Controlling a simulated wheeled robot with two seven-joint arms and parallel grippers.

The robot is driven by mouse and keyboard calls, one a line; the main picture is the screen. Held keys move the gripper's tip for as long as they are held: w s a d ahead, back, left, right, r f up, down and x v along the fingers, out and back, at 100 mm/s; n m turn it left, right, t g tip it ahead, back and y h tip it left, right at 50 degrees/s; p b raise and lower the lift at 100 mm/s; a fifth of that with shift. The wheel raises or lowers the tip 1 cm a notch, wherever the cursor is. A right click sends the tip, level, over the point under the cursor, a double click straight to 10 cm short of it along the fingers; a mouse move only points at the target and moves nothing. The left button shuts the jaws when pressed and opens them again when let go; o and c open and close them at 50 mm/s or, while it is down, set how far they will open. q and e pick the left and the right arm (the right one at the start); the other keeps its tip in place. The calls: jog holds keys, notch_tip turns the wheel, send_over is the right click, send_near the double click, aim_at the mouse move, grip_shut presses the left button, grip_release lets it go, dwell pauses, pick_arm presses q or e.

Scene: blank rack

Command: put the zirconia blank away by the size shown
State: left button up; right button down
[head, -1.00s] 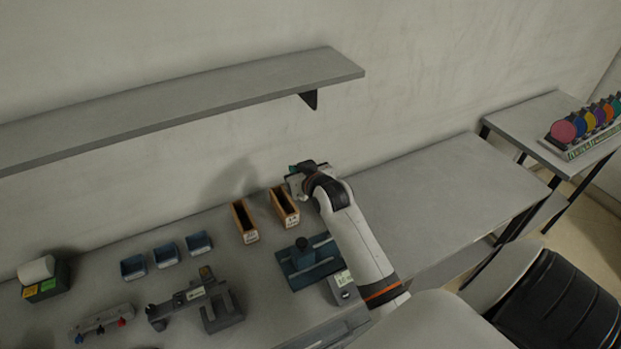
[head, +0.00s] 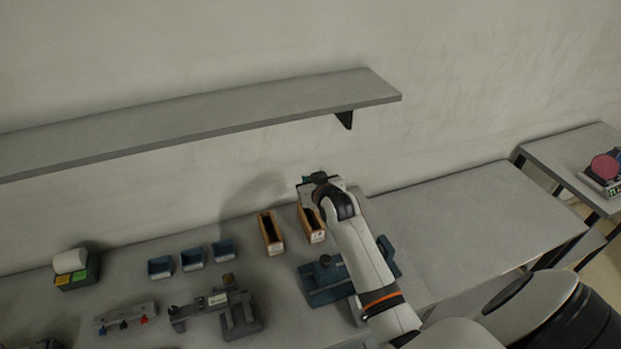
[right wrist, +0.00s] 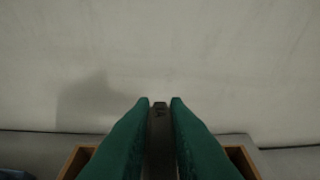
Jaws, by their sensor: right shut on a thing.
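My right gripper (head: 308,180) is shut on a thin dark grey piece (right wrist: 160,140), seen edge-on between its green fingers in the right wrist view; it looks like the blank, with small unreadable marks on its top. The gripper is above the right wooden box (head: 316,236), partly hiding it in the head view. The box's walls (right wrist: 243,160) show on both sides of the fingers in the right wrist view. The left wooden box (head: 271,232) is open-topped and looks empty. A grey gauge (head: 218,299) has a pale display, unreadable here. My left gripper is not in view.
Three blue bins (head: 192,259) stand left of the boxes. A blue fixture (head: 325,281) sits in front of them. A grey shelf (head: 200,125) overhangs the back. A side table holds a rack with coloured discs (head: 605,167). The bench's right part (head: 470,205) is clear.

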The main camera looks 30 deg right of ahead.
jog(key=shift+f+b, duration=2.45)
jog(key=shift+f, duration=2.1)
jog(key=c, duration=1.3)
grip_release()
jog(key=shift+f, duration=0.15)
jog(key=shift+s, duration=0.1)
jog(key=b+v, duration=0.2)
jog(key=v, duration=1)
